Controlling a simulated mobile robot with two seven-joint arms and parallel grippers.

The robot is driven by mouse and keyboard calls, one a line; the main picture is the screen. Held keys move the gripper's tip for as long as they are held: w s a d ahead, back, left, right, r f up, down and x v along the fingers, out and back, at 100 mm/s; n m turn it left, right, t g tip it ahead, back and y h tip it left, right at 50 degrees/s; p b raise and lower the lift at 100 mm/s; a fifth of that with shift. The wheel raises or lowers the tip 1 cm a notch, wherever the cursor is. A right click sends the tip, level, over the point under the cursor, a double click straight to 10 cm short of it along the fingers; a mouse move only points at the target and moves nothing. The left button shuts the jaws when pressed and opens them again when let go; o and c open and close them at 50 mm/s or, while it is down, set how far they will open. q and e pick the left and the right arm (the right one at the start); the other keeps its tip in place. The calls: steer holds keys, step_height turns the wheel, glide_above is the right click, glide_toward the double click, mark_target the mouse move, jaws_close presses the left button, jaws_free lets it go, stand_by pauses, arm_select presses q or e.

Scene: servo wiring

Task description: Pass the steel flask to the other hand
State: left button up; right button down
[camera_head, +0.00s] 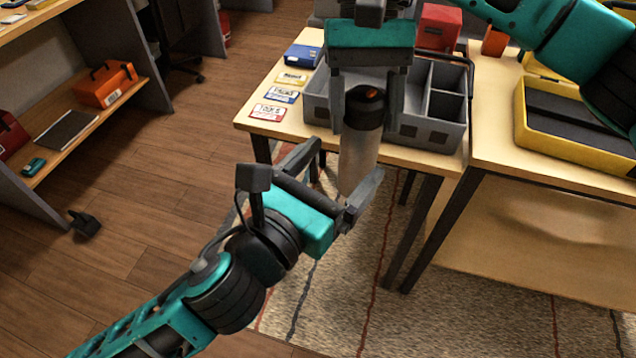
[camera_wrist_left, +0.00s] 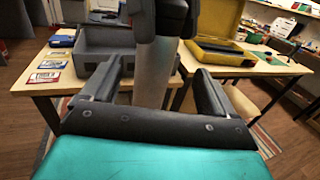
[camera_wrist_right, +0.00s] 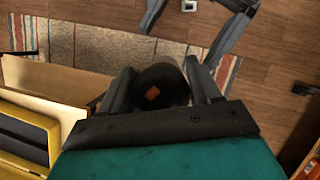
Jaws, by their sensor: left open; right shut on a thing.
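The steel flask (camera_head: 357,160) has a grey metal body and a black cap with an orange mark. My right gripper (camera_head: 368,105) comes from above and is shut on the flask near its cap; the flask hangs upright, in front of the table edge. In the right wrist view the cap (camera_wrist_right: 160,86) sits between the fingers. My left gripper (camera_head: 335,180) is open, with its fingers on either side of the flask's lower body. In the left wrist view the flask (camera_wrist_left: 154,75) stands between the spread left fingers (camera_wrist_left: 152,90); I cannot tell whether either finger touches it.
A grey divided tray (camera_head: 430,134) stands on the table (camera_head: 258,124) behind the flask, with several cards and a blue box (camera_head: 303,55) to its left. A yellow open case (camera_head: 570,142) lies on the right table. The floor (camera_head: 150,210) at left is mostly clear.

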mark_target(355, 148)
arm_select(q)
steer(key=x, duration=0.7)
steer(key=shift+w+d, duration=0.1)
steer(key=shift+c, duration=0.2)
steer(key=shift+d, duration=0.1)
steer(key=c, duration=1.2)
arm_select(e)
steer(key=shift+a, duration=0.1)
arm_select(q)
steer(key=shift+r, duration=0.15)
steer(key=shift+c, duration=0.7)
arm_select(e)
steer(key=shift+c, duration=1.9)
jaws_free()
steer(key=shift+o, duration=1.1)
steer(key=shift+r, duration=0.1)
